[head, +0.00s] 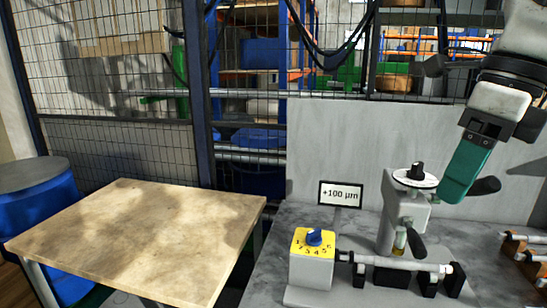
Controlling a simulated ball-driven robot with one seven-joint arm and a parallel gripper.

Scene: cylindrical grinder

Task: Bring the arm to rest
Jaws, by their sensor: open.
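My arm comes in from the upper right. My gripper (457,188) points down and to the left, with its teal fingers seen mostly side-on. It is open, and I see nothing held in it. It hangs just right of the small grinder (403,225), a light grey unit with a white dial (415,180) and a black knob on top. From this angle I cannot tell whether the gripper touches the dial or the dark handle (487,186) beside it.
A yellow block with a blue knob (314,238) and a shaft (385,261) sit on the grey bench (300,220). A "+100 µm" sign (340,194) stands behind. More shafts on a rack (525,250) lie right. A wooden table (140,235) stands clear at left.

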